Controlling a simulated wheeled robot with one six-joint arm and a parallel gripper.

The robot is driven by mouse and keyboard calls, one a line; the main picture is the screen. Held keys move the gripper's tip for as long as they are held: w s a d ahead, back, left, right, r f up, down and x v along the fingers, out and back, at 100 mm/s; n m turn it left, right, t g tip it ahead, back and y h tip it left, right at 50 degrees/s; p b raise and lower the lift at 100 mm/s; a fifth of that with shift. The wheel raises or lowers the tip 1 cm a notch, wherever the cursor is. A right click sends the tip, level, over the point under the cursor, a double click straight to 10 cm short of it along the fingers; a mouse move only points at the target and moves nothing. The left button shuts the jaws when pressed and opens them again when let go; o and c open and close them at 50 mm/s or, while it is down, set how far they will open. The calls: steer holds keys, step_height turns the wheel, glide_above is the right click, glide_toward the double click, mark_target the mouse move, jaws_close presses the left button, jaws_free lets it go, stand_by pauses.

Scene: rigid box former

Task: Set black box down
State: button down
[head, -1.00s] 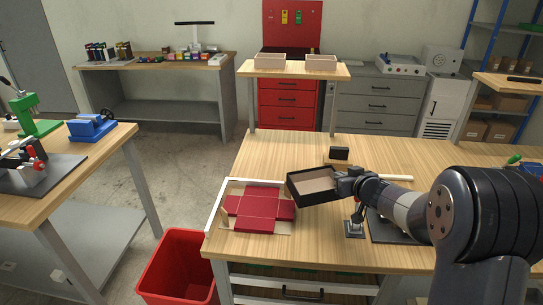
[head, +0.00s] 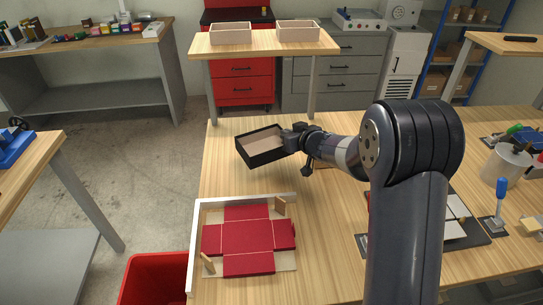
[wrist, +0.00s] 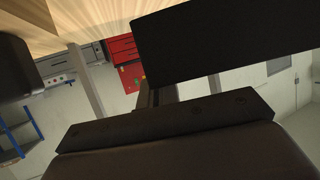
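The black box (head: 262,158) is an open, shallow tray with dark walls and a pale tan inside. It is over the back left part of the wooden worktable (head: 340,205) in the head view. My gripper (head: 291,138) is shut on its right wall. The box looks near level; I cannot tell whether its underside touches the table. In the wrist view a large dark panel (wrist: 220,42), likely the box's wall, fills the upper right. The fingertips are largely hidden there.
A red flat box blank (head: 248,238) lies in a white-edged fixture (head: 193,250) at the front left. A red bin (head: 150,280) stands on the floor beside it. A raised shelf (head: 265,46) with two light trays is behind. Bare tabletop lies between box and fixture.

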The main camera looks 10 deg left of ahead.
step_height(320, 180, down, 7)
steer(key=shift+r+b, duration=0.1)
steer(key=shift+b, duration=0.65)
steer(key=shift+f, duration=0.25)
steer(key=c, duration=1.6)
jaws_free()
steer(key=shift+c, duration=0.2)
steer(key=shift+r, duration=0.1)
steer(key=shift+r, duration=0.2)
steer(key=v, duration=1.1)
steer(key=shift+d+f, duration=0.1)
steer(key=shift+s+d+r, duration=0.2)
steer(key=shift+s+d, duration=0.1)
steer(key=shift+s, duration=0.1)
